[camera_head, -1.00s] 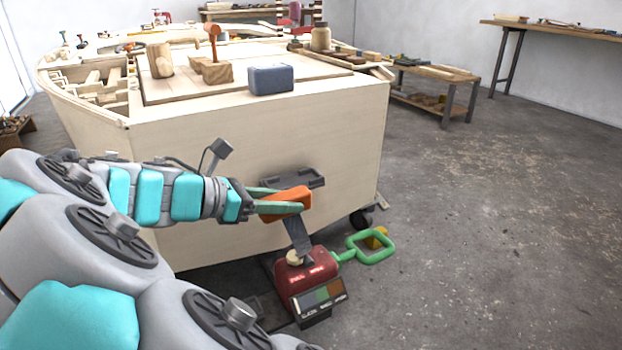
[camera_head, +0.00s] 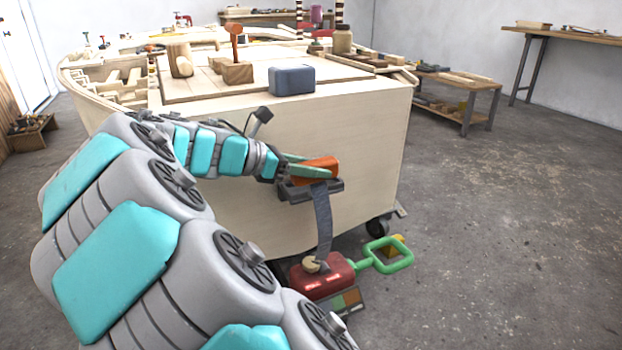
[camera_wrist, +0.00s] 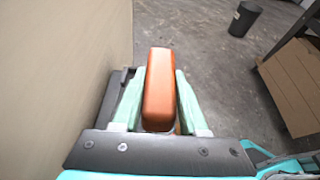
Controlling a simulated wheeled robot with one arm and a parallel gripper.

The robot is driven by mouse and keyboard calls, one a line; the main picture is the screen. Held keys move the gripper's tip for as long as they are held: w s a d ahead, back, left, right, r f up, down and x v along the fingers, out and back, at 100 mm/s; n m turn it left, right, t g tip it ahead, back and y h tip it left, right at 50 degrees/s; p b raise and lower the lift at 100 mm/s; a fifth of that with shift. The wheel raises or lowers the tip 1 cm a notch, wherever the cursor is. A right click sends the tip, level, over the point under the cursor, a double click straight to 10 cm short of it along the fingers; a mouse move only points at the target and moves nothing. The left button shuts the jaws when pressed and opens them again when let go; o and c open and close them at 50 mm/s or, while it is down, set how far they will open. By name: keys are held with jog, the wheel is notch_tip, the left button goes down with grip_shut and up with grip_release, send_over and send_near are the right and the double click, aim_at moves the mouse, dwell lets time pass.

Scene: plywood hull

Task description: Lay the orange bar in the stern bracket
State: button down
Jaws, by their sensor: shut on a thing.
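My gripper (camera_head: 318,168) is shut on the orange bar (camera_head: 322,164), one green finger on each side of it. The wrist view shows the bar (camera_wrist: 159,92) upright in the picture between the fingers. The dark stern bracket (camera_head: 297,193) is fixed to the flat plywood stern. In the head view the bar appears at the bracket's upper edge, partly covering it; I cannot tell whether they touch. In the wrist view a dark part of the bracket (camera_wrist: 114,92) shows left of the fingers, beside the hull wall.
A grey strap (camera_head: 323,220) hangs from near the bar to a red box (camera_head: 324,279) on the floor. A green loop handle (camera_head: 388,256) lies right of it. The plywood hull (camera_head: 345,140) fills the space behind.

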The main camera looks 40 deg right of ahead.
aim_at(311, 188)
jog(key=shift+w+d+f, duration=0.1)
jog(key=shift+w+d, duration=0.3)
jog(key=shift+w, duration=0.25)
jog(key=shift+w+d+f, duration=0.1)
jog(key=shift+w+d, duration=0.25)
jog(key=shift+w, duration=0.25)
jog(key=shift+w+d, duration=0.3)
notch_tip(311, 188, down, 4)
jog(key=shift+r+b, duration=0.2)
jog(key=shift+b, duration=0.6)
jog(key=shift+c, duration=2.2)
grip_release()
jog(key=shift+f, duration=0.1)
jog(key=shift+a, duration=0.1)
